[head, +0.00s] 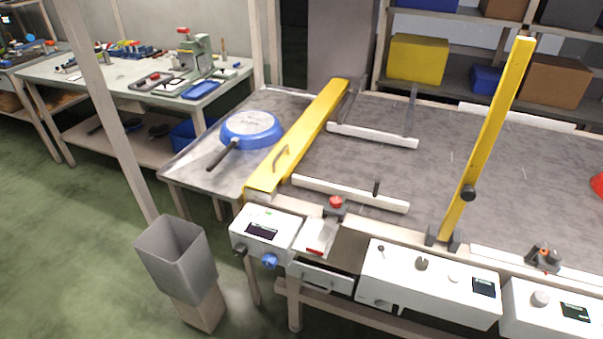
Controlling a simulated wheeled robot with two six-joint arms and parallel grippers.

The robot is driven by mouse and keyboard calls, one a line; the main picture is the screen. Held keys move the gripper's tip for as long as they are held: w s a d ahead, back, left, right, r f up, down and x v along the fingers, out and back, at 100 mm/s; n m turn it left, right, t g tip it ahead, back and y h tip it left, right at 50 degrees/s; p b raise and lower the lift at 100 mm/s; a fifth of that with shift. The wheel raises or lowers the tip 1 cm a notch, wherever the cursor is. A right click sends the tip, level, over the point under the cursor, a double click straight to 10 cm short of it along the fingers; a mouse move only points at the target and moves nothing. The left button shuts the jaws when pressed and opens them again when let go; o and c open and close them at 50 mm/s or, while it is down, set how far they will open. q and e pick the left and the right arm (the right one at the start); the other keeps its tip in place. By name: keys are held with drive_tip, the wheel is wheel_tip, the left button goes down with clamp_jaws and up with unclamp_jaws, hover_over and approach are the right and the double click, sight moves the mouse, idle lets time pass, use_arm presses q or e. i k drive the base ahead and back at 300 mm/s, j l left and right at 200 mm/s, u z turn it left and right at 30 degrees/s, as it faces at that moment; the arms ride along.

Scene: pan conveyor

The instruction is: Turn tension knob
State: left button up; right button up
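Several knobs show along the front of the conveyor table (440,150); I cannot tell which is the tension knob. The left white control box (258,228) has a blue knob (270,260) and a dark knob (239,250) on its front, and a small dark display on top. The middle white control box (428,287) carries a dark knob (422,264), a small lever (381,249) and a display. The right control box (551,309) has a grey knob (540,298). A black knob (468,193) sits on the raised yellow bar (490,130). Neither gripper is in view.
A blue pan (251,129) lies on the table's left end beside a lowered yellow bar (300,135) with a handle. A grey bin (176,258) stands in front on the left. Green floor is clear at lower left. A workbench (130,72) and shelves stand behind.

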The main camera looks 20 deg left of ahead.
sight(240, 251)
drive_tip(key=j+u, duration=0.15)
drive_tip(key=u, duration=0.3)
drive_tip(key=j+u, duration=0.2)
drive_tip(key=u, duration=0.2)
